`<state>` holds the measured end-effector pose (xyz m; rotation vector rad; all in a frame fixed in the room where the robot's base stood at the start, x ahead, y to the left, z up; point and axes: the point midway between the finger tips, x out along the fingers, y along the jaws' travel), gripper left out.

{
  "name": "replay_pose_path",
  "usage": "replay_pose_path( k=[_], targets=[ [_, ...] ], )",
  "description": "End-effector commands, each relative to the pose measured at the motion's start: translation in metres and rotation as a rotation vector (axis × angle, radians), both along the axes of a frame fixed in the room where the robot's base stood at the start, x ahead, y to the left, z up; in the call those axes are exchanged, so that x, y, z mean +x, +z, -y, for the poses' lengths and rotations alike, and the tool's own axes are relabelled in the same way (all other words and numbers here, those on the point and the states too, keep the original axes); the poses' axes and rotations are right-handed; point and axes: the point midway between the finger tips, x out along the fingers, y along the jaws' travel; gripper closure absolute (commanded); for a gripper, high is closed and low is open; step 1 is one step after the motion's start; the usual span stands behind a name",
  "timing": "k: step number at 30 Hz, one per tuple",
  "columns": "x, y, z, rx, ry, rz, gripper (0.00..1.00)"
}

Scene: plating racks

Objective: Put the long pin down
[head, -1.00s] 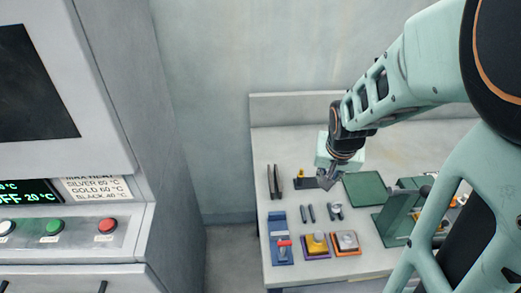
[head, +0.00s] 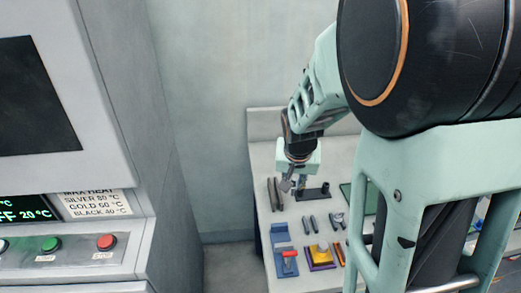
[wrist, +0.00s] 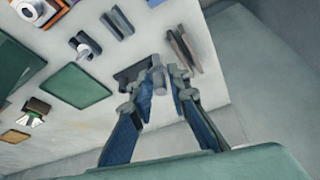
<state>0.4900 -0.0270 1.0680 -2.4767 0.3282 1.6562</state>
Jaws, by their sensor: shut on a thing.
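My gripper (head: 287,185) is over the left part of the bench, beside a dark holder (head: 315,194). In the wrist view my gripper (wrist: 160,84) has its fingertips closed around a small grey piece (wrist: 157,76), which I take to be the long pin. Most of it is hidden by the fingers. I cannot tell whether its lower end touches the bench. The dark holder (wrist: 130,74) lies just behind the fingertips in the wrist view. Two long dark strips (wrist: 184,48) lie beside the fingertips.
Two short grey bars (head: 309,222) lie nearer the front. A blue tray with a red handle (head: 288,254) and a purple tray with a yellow block (head: 321,252) stand at the front edge. A green mat (wrist: 76,88) is on the other side of the holder. A control cabinet (head: 110,205) stands at left.

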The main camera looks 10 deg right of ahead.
Motion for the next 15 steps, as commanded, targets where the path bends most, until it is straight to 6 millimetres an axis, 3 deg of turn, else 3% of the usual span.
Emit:
replay_pose_path(
  k=[6,10,15],
  targets=[
    [0.045,-0.038,-0.014,-0.001,0.0,-0.001,1.0],
    [0.061,-0.057,-0.02,0.0,-0.001,-0.001,1.0],
    [0.072,-0.066,-0.024,0.0,-0.001,0.001,1.0]
  ],
)
